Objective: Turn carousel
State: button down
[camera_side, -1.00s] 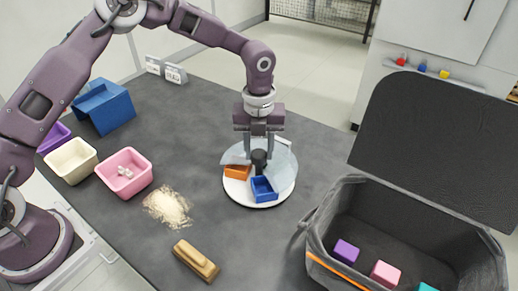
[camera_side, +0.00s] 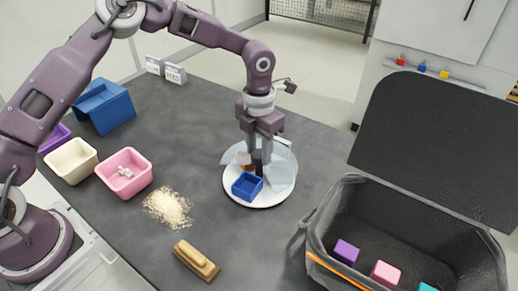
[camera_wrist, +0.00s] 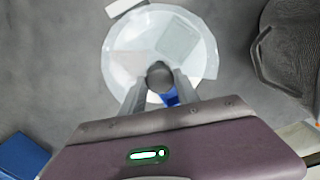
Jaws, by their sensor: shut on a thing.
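The carousel (camera_side: 262,201) is a round white disc on the grey table, with clear panels (camera_side: 283,165) standing on it. A blue tray (camera_side: 247,185) sits at its front left, and an orange tray (camera_side: 243,160) is partly hidden behind a clear panel. A dark knob (camera_side: 257,160) stands at its centre. My gripper (camera_side: 259,150) points down over the carousel, its fingers shut on the knob. In the wrist view the carousel (camera_wrist: 118,70) is seen from above, with the knob (camera_wrist: 160,75) between the fingertips.
An open grey bag (camera_side: 335,215) with coloured blocks stands at the right. A wooden brush (camera_side: 196,260), a pale crumb pile (camera_side: 168,206), a pink bin (camera_side: 125,174), a cream bin (camera_side: 71,161) and a blue box (camera_side: 104,105) lie at the left. The table behind the carousel looks clear.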

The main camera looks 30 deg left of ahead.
jog(key=shift+r+m, duration=0.1)
jog(key=shift+m, duration=0.2)
dwell(0.4)
jog(key=c, duration=0.9)
grip_release()
notch_tip(320, 180, up, 7)
